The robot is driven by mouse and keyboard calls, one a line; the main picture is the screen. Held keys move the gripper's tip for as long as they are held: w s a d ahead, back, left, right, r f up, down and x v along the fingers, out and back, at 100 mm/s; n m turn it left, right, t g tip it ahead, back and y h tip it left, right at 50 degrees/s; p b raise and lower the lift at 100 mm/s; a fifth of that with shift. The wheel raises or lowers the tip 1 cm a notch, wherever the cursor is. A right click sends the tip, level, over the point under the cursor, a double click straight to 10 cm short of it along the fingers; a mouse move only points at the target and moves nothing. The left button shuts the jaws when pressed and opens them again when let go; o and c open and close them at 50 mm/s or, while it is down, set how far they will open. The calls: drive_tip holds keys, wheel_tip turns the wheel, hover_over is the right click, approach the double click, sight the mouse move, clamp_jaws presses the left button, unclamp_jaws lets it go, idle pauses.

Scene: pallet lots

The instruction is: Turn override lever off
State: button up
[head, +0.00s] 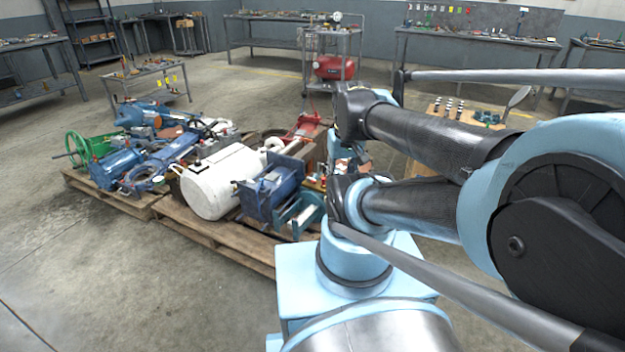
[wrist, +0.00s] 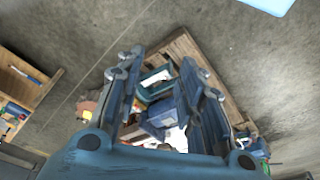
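My gripper (wrist: 165,78) shows in the wrist view with its two fingers spread apart and nothing held between them. It is above the pallet load. A blue boxy machine part (wrist: 160,118) and a teal frame (wrist: 156,84) show below and between the fingers. In the head view, the blue unit (head: 270,190) sits on the front pallet beside a white tank (head: 222,180). I cannot pick out the override lever for certain in either view. My arm covers the right part of the head view, and I cannot see the gripper there.
Two wooden pallets (head: 215,238) carry pipes, valves and a green handwheel (head: 78,150). A cart with a red tank (head: 334,67) stands behind. A wooden-topped table (head: 440,112) stands behind my arm. Workbenches line the walls. The floor at front left is clear.

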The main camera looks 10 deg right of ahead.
drive_tip(key=w+r+n+g, duration=0.1)
drive_tip(key=w+r, duration=0.3)
drive_tip(key=w, duration=0.7)
drive_tip(key=w+r+n, duration=0.1)
drive_tip(key=w+r, duration=0.3)
drive_tip(key=w, duration=0.8)
drive_tip(key=n+g+y, duration=0.1)
drive_tip(key=n+g, duration=0.1)
drive_tip(key=n, duration=0.1)
hover_over(312, 181)
drive_tip(key=w+d, duration=0.2)
wheel_tip(312, 181, down, 30)
drive_tip(key=f, duration=0.5)
drive_tip(key=a+f, duration=0.1)
drive_tip(key=f, duration=0.4)
drive_tip(key=s+f, duration=0.1)
drive_tip(key=f, duration=0.5)
drive_tip(key=shift+a, duration=0.25)
